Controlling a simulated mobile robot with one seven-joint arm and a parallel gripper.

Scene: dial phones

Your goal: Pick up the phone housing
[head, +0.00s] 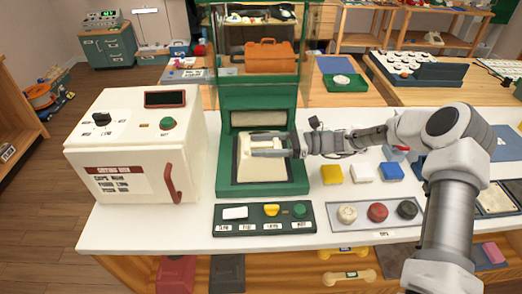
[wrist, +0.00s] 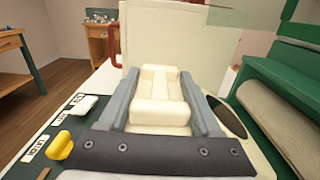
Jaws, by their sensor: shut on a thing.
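The cream phone housing (wrist: 160,85) sits between the two grey fingers of my gripper in the wrist view, with a raised block at its near end. My gripper (head: 254,144) is shut on it, reaching in from the right over the bed of the green press (head: 228,186) in the head view. A cream surface lies on the press bed under the fingers. In the head view the housing is hard to tell from this surface, and I cannot tell whether it touches it.
The white oven-like box (head: 130,150) with a red handle stands left of the press. A green button panel (head: 262,228) lies in front. Yellow, white and blue blocks (head: 362,172) and a grey tray with round knobs (head: 345,224) lie to the right.

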